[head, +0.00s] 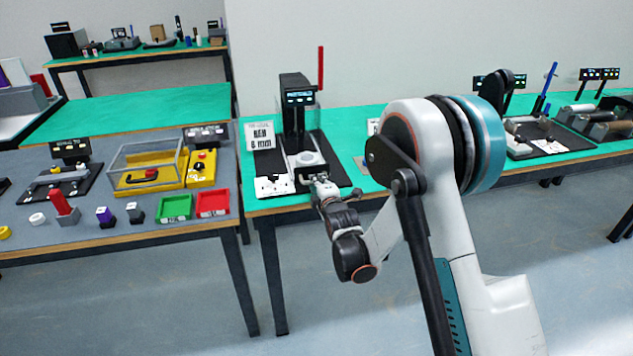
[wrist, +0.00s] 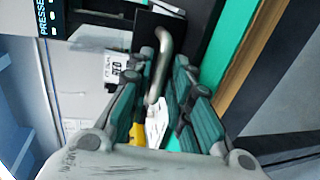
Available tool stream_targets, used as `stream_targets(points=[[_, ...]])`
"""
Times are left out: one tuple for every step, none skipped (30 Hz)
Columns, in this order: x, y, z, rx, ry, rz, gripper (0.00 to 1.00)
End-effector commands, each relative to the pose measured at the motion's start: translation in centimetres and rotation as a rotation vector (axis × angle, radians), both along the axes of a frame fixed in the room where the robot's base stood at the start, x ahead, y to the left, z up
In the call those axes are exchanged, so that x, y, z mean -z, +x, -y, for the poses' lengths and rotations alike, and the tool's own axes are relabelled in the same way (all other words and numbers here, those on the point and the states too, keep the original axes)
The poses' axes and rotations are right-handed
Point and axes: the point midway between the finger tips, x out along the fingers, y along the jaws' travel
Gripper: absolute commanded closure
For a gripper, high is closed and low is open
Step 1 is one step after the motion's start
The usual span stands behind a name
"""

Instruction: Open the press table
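The press (head: 298,112) is a black upright unit with a lit display and a raised red lever (head: 321,68). Its grey press table (head: 305,160) sits low at the front of the black base. My gripper (head: 319,180) is at the front edge of this table. In the wrist view a bent metal handle (wrist: 161,62) lies between the two teal-padded fingers of my gripper (wrist: 163,72). The fingers are spread, with gaps beside the handle, so they are around it but do not appear closed on it. In the head view the handle is hidden by my gripper.
A sign (head: 262,136) and a white card (head: 273,186) are left of the press. A bench on the left holds a clear-lidded yellow box (head: 148,168) and green (head: 174,207) and red trays (head: 212,203). Rollers (head: 580,118) stand at the right. Floor before the benches is free.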

Motion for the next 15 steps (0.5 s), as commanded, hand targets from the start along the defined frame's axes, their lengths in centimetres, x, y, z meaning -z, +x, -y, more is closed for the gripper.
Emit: stream_targets(points=[[-0.3, -1.1, 0.3, 0.0, 0.0, 0.0, 0.81], [-0.4, -1.7, 0.5, 0.0, 0.0, 0.0, 0.81], [-0.6, -2.5, 0.7, 0.0, 0.0, 0.0, 0.81], [-0.7, -3.1, 0.9, 0.0, 0.0, 0.0, 0.81], [-0.8, -3.7, 1.0, 0.0, 0.0, 0.0, 0.81], [-1.0, -4.4, 1.2, 0.0, 0.0, 0.0, 0.81], [-1.1, -4.9, 1.4, 0.0, 0.0, 0.0, 0.81], [-1.2, -5.4, 1.5, 0.0, 0.0, 0.0, 0.81], [-1.4, -6.0, 1.7, 0.0, 0.0, 0.0, 0.81], [-1.5, -6.4, 1.8, 0.0, 0.0, 0.0, 0.81], [-1.5, -6.8, 1.9, 0.0, 0.0, 0.0, 0.81], [-1.6, -7.2, 2.0, 0.0, -0.001, 0.0, 0.81], [-1.7, -7.5, 2.1, 0.0, -0.001, 0.0, 0.81], [-1.7, -7.7, 2.2, 0.0, -0.001, 0.0, 0.81], [-1.8, -8.0, 2.3, 0.0, -0.001, 0.0, 0.81]])
